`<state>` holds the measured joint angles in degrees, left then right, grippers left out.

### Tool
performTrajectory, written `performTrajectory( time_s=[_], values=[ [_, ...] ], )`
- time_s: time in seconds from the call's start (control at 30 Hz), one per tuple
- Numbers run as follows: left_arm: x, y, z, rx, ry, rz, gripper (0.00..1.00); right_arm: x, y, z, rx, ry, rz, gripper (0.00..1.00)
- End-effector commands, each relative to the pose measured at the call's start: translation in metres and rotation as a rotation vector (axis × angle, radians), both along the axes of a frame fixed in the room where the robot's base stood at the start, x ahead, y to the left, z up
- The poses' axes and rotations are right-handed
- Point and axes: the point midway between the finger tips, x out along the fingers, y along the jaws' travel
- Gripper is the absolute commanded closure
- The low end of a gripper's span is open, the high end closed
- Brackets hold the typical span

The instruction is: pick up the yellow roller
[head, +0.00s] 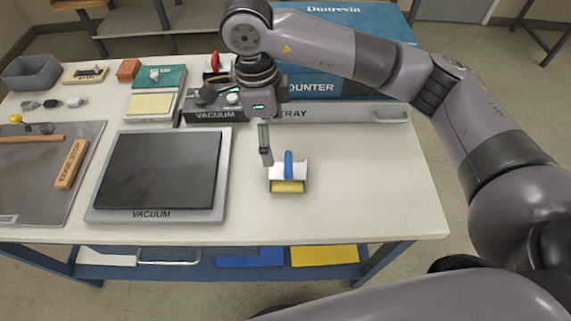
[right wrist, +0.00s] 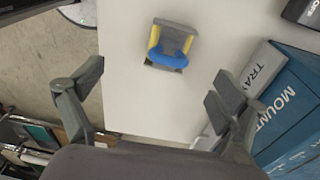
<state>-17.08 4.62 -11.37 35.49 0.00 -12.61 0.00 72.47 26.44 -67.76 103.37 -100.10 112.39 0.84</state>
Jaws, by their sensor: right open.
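The yellow roller (head: 287,186) lies on the white table to the right of the vacuum plate, with a blue handle and a light frame. It also shows in the right wrist view (right wrist: 171,45), near the top centre, between the lines of the two fingers and beyond their tips. My right gripper (head: 266,158) is open and empty, pointing down just left of and above the roller in the head view; one finger shows there. Both spread fingers show in the right wrist view (right wrist: 156,72). My left gripper is not in view.
A dark vacuum plate (head: 155,170) lies left of the roller. The table to the right of the roller is clear.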

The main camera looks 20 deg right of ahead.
Motion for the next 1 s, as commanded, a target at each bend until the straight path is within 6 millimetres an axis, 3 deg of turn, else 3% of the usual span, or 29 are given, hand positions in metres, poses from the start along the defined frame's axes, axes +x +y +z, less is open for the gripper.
performTrajectory(
  time_s=[0.17,0.63,0.87,1.0],
  values=[
    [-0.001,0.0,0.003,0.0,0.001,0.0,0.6,0.006,-0.018,-0.007,-0.071,-0.017,-0.016,0.09],
    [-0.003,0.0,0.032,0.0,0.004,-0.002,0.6,0.0,-0.031,-0.099,-0.069,-0.015,-0.015,0.09],
    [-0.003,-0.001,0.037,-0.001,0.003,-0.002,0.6,0.001,-0.034,-0.116,-0.067,-0.018,-0.014,0.09],
    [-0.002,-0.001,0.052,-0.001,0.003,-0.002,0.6,0.001,-0.04,-0.131,-0.07,-0.014,-0.016,0.09]
  ],
)
